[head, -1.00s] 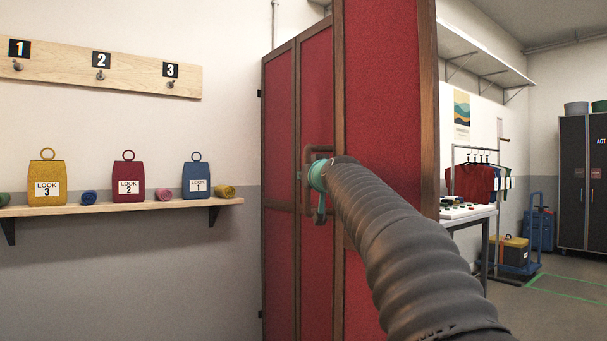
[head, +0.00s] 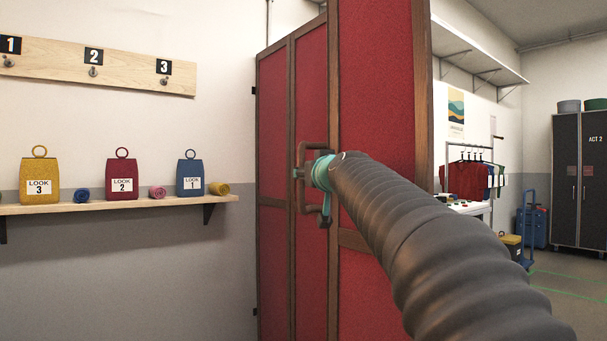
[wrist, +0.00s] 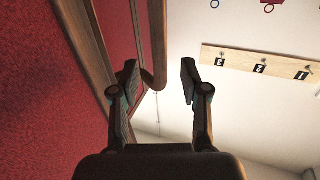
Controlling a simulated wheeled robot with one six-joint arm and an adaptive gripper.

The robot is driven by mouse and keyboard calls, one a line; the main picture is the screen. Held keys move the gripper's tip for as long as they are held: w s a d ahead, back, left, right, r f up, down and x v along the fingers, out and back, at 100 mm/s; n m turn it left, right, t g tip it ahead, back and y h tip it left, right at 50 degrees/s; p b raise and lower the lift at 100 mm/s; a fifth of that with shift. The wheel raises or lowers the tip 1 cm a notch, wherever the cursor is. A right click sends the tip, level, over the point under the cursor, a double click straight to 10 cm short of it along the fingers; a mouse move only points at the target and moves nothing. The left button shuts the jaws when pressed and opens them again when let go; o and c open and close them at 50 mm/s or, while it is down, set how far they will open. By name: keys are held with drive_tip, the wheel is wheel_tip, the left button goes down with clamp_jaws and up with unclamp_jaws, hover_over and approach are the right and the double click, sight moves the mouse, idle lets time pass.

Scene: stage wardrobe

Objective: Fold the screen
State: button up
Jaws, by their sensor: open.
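The folding screen (head: 375,110) has red panels in dark wooden frames and stands partly folded, its panels at angles to each other. A dark bracket-shaped handle (head: 303,158) is fixed on it. My gripper (head: 312,180) is at this handle, partly hidden by my arm in the head view. In the wrist view my gripper (wrist: 157,82) has its two fingers apart. The handle (wrist: 158,45) reaches down towards the gap between them, nearer the left finger. Whether it touches that finger I cannot tell. The red screen panel (wrist: 40,90) fills the left of the wrist view.
A wall shelf (head: 110,207) at left holds LOOK bags and rolled cloths, below a numbered peg board (head: 125,72). Behind the screen at right are a clothes rack (head: 470,148), a blue hand truck (head: 530,220) and a dark cabinet (head: 578,180). Floor shows at right.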

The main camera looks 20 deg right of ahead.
drive_tip(key=shift+s+d, duration=0.15)
drive_tip(key=shift+s, duration=2.75)
